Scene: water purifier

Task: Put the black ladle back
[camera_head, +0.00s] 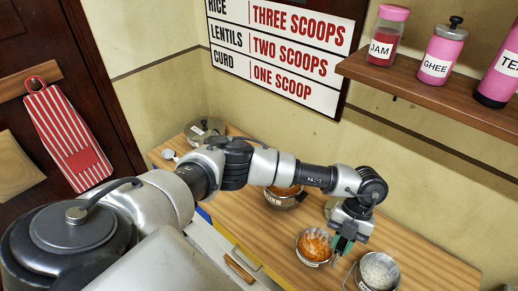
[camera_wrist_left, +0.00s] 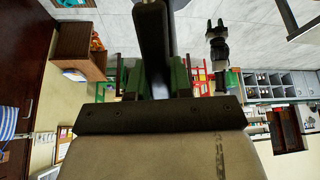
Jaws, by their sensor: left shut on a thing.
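My left gripper (camera_head: 343,244) is over the counter, between a bowl of orange lentils (camera_head: 314,247) and a pot of white grains (camera_head: 378,272). In the left wrist view its green fingers (camera_wrist_left: 155,78) are shut on a long black handle, which I take as the black ladle (camera_wrist_left: 153,38). The ladle's far end is out of that view, and I cannot make the ladle out in the head view. A dark two-pronged shape (camera_wrist_left: 217,38) in the left wrist view may be my right gripper, small and unclear.
Another bowl (camera_head: 284,196) stands behind my left arm, and a lidded pot (camera_head: 205,130) is at the counter's far left. A scoop chart (camera_head: 280,50) hangs on the wall. The front right counter (camera_head: 430,262) is clear.

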